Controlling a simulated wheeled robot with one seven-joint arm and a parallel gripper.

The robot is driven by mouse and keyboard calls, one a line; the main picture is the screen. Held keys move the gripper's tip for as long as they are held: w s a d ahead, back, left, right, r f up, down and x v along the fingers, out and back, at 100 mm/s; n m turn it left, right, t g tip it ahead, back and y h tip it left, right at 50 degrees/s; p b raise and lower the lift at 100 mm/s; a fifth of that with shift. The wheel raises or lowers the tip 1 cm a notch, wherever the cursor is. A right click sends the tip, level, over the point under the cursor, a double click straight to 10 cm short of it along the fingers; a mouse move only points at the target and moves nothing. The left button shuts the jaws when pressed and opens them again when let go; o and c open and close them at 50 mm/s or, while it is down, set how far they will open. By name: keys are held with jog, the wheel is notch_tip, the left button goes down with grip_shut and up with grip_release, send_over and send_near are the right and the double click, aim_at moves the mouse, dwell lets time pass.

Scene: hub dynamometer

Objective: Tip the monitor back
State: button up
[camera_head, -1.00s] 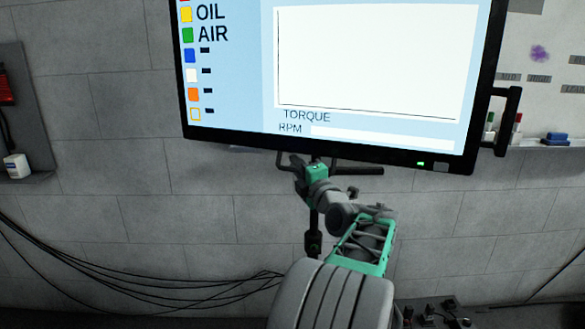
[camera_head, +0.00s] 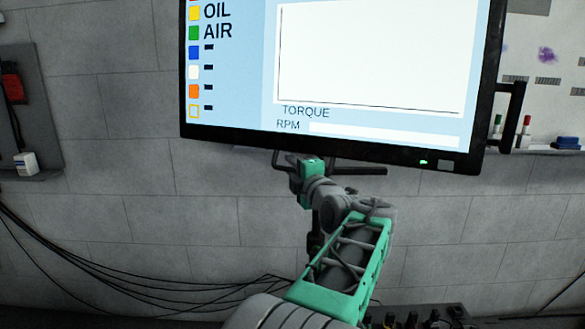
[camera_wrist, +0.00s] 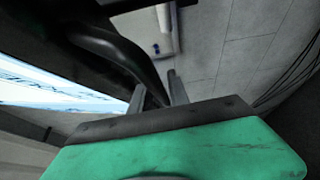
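The monitor (camera_head: 330,138) is a large dark-framed screen with a light blue display, high in front of the wall and cut off at the top. Its face shows TORQUE and RPM fields and coloured squares. A thin dark handle bar (camera_head: 355,171) runs under its lower edge. My gripper (camera_head: 290,160) is at the left part of this bar. In the wrist view the gripper's two fingers (camera_wrist: 157,92) stand on either side of the dark curved bar (camera_wrist: 120,55) and appear closed on it. The bright screen (camera_wrist: 50,85) shows at the left there.
A grey tiled wall (camera_head: 110,220) stands behind. Black cables (camera_head: 130,280) hang along it at lower left. A shelf with a white box (camera_head: 27,163) is at the left edge. A ledge at right holds markers (camera_head: 525,130) and a blue block (camera_head: 566,142). Dark items (camera_head: 430,318) lie below right.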

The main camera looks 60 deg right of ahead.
jog(key=b+v, duration=0.1)
jog(key=v, duration=0.7)
jog(key=shift+w, duration=0.1)
